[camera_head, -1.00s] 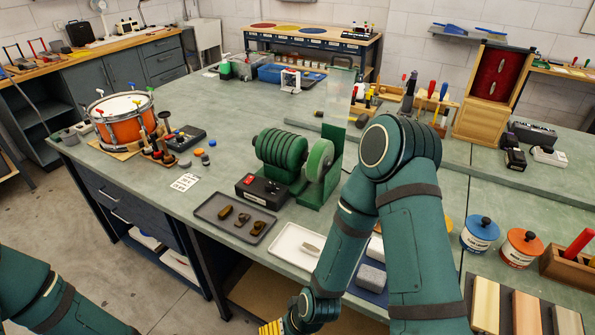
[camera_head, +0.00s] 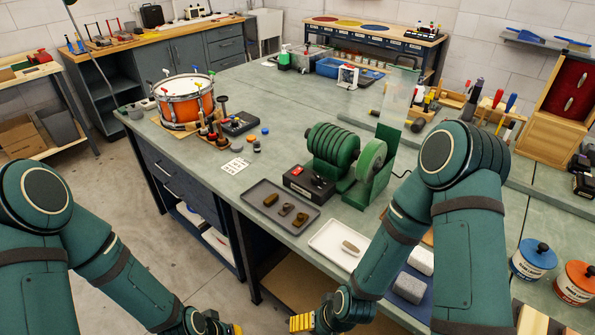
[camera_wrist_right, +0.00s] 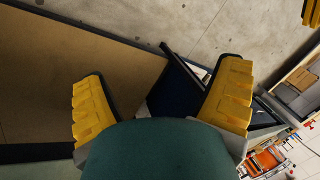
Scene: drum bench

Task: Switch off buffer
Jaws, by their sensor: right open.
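The buffer (camera_head: 332,152) is a green ribbed motor with a green wheel (camera_head: 370,162) on its right, standing on the bench. Its black control box (camera_head: 309,182) sits in front and carries a red switch (camera_head: 297,170). Whether the switch is on cannot be made out. My right gripper (camera_head: 300,323) is low in front of the bench, below the white tray and apart from the buffer. The right wrist view shows its yellow fingers (camera_wrist_right: 162,100) wide apart with nothing between them. My left gripper (camera_head: 238,329) shows only a yellow tip at the bottom edge.
A dark tray (camera_head: 263,219) with several small brown parts lies before the control box. A white tray (camera_head: 322,250) with one small piece is right of it. An orange drum (camera_head: 186,100) stands at the bench's left. A clear shield (camera_head: 401,92) stands behind the wheel.

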